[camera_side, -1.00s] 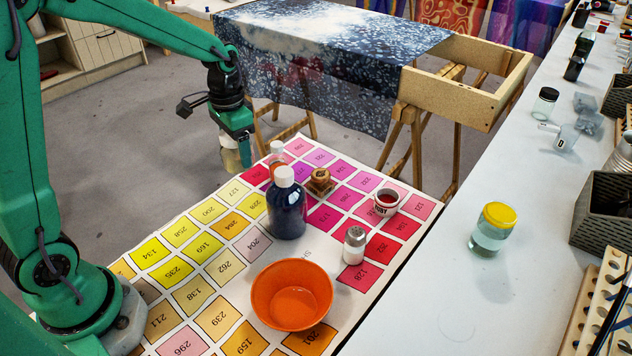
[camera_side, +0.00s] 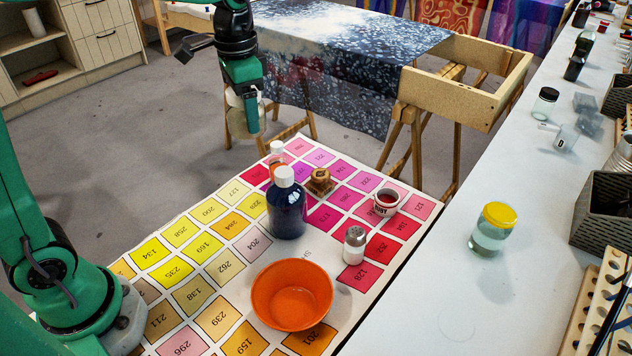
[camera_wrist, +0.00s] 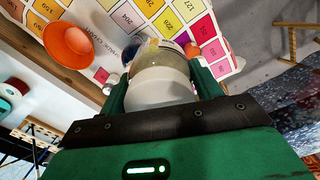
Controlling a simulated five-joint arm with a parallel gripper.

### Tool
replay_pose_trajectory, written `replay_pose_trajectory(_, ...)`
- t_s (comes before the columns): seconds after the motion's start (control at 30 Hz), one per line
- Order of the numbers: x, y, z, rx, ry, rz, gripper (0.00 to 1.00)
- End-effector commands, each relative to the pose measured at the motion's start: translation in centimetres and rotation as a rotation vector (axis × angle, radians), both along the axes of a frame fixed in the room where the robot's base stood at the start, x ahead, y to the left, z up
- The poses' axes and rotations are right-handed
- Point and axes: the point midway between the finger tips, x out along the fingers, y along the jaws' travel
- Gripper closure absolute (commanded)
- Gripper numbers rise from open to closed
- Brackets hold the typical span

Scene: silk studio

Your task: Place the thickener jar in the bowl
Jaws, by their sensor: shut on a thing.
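My gripper (camera_side: 247,112) is shut on the thickener jar (camera_side: 237,113), a clear jar with pale contents, held in the air above the far left part of the colour chart. The jar also shows between the green fingers in the wrist view (camera_wrist: 160,78); my gripper shows there too (camera_wrist: 156,85). The orange bowl (camera_side: 292,296) stands on the near part of the chart and looks empty. It shows at upper left in the wrist view (camera_wrist: 68,45). The jar is well apart from the bowl.
A dark blue bottle with white cap (camera_side: 287,208) stands between my gripper and the bowl. A smaller bottle (camera_side: 277,158), a brown block (camera_side: 320,182), a white cup (camera_side: 386,203) and a shaker (camera_side: 354,245) stand nearby. A yellow-lidded jar (camera_side: 492,228) is on the right bench.

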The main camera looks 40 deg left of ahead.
Motion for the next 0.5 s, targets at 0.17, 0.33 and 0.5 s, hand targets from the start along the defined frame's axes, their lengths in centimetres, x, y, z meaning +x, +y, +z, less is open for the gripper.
replay_pose_trajectory(0.17, -1.3, -4.5, 0.1, 0.000, -0.002, -0.162, 0.64)
replay_pose_trajectory(0.33, -3.0, -8.6, 0.1, 0.001, -0.002, -0.316, 0.64)
replay_pose_trajectory(0.5, -5.1, -12.3, 0.1, 0.001, -0.002, -0.472, 0.64)
